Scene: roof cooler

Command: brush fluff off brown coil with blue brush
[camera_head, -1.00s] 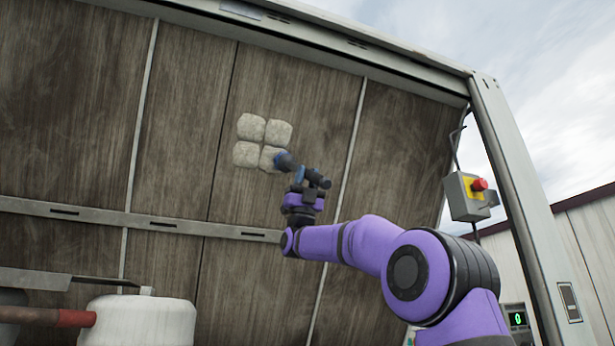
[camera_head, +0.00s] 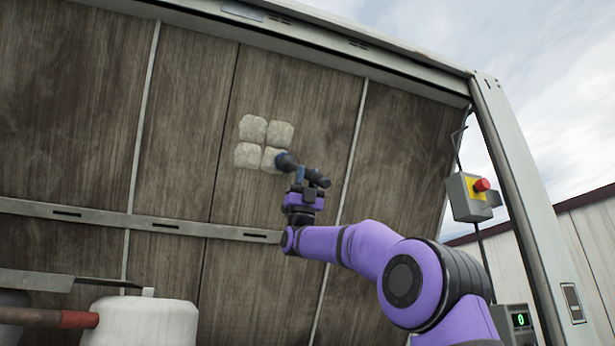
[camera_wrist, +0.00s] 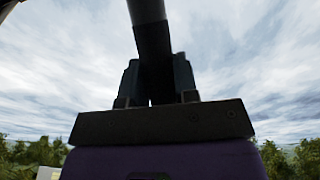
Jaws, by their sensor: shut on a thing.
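The brown coil (camera_head: 190,100) is a large tilted brown surface split into panels by thin pale strips. Several pale fluff patches (camera_head: 251,156) sit on it in a two-by-two block. My gripper (camera_head: 303,190) is shut on the dark handle of the blue brush (camera_head: 287,163). The brush head is at the lower right fluff patch and overlaps its edge in the head view; I cannot tell whether it touches. In the wrist view the dark handle (camera_wrist: 150,35) rises from between the fingers, and the brush head is out of sight.
A grey metal frame post (camera_head: 515,180) stands at the right. A white tank (camera_head: 145,322) with a red-ended pipe is at the lower left. A metal rail (camera_head: 190,228) crosses below the fluff.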

